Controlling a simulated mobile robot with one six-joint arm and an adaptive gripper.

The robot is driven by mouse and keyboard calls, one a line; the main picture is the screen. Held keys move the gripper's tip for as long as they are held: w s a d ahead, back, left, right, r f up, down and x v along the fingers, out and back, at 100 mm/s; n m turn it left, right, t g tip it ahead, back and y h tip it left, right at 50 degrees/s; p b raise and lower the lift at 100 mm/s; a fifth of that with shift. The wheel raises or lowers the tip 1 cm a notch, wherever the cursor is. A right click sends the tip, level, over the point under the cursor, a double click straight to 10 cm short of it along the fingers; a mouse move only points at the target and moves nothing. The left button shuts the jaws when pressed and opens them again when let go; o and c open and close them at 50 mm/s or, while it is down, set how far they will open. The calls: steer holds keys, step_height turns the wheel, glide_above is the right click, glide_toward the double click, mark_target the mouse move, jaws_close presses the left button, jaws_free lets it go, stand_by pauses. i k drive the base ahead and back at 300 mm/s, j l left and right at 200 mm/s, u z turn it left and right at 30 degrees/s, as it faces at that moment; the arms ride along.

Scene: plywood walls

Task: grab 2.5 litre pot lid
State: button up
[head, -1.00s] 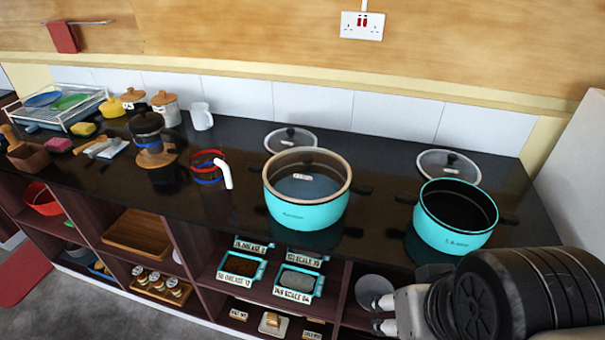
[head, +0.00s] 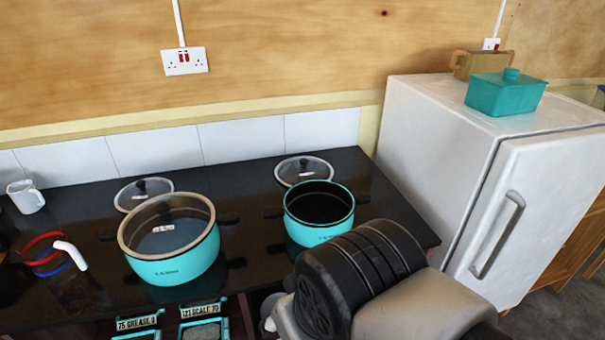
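Two round clear glass lids with black knobs lie on the dark counter. One lid (head: 144,194) is at the left, behind the larger turquoise pot (head: 170,265) with a tan rim. The other lid (head: 304,171) is at the right, behind a smaller turquoise pot (head: 320,215) with a dark open inside. The writing is too small to tell which lid is the 2.5 litre one. My arm rises at the bottom centre, in front of the counter. My gripper's fingertips do not show.
A white fridge (head: 440,150) stands right of the counter, with a turquoise lidded box (head: 506,93) on top. A white mug (head: 26,196) and red and blue rings with a white handle (head: 70,255) are at the left. Bare counter shows right of the smaller pot.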

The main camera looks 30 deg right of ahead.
mark_target(132, 195)
steer(key=i+j+z, duration=0.25)
steer(key=i+j, duration=0.25)
steer(key=j, duration=0.15)
steer(key=i+j+z, duration=0.15)
steer(key=j, duration=0.25)
steer(key=i+j+z, duration=0.1)
steer(key=i+j, duration=0.15)
steer(key=j, duration=0.1)
